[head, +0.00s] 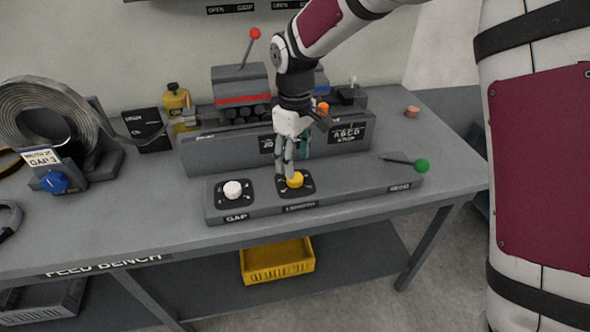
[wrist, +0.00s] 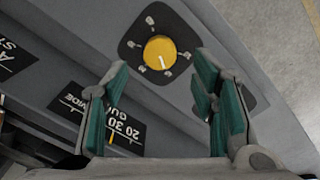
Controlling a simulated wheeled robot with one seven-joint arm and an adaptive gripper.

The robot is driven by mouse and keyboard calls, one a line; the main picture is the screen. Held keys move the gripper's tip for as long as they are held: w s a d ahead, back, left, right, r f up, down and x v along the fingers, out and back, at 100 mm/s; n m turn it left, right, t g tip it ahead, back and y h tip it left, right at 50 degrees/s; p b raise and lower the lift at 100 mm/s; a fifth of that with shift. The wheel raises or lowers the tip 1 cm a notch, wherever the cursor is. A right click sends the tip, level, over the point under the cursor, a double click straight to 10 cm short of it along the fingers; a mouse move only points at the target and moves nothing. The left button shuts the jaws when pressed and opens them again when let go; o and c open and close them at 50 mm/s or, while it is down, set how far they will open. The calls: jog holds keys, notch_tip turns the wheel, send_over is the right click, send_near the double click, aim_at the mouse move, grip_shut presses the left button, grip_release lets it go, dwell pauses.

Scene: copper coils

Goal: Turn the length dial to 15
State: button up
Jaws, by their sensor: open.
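The length dial is a yellow round knob (head: 295,180) on a dark square plate, on the low grey panel at the bench front. It also shows in the wrist view (wrist: 160,50), with a pale pointer mark towards the lower edge and several small labels around it that I cannot read. My gripper (head: 286,167) points down just above the knob. In the wrist view my gripper (wrist: 161,68) is open, with one green-padded finger on each side of the knob's line. I cannot tell whether a finger touches the knob.
A white knob (head: 233,189) labelled GAP sits left of the yellow one. A green-tipped lever (head: 421,166) lies on the panel's right. Behind stands a grey machine with a scale plate (head: 348,134).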

aim_at(296, 177)
notch_tip(296, 177, up, 7)
jog(key=shift+f, duration=0.2)
jog(key=shift+d, duration=0.1)
jog(key=s+d+r+m+t, duration=0.2)
jog(key=s+d+r+m, duration=0.3)
jog(key=s+d+r, duration=0.7)
jog(key=s+d+f+m+t, duration=0.1)
jog(key=s+d+m, duration=0.2)
jog(key=s+d, duration=0.2)
jog(key=s+d+m+t+p, duration=0.1)
jog(key=s+d+m, duration=0.2)
jog(key=s, duration=0.9)
jog(key=shift+d+f, duration=0.4)
jog(key=shift+d, duration=0.65)
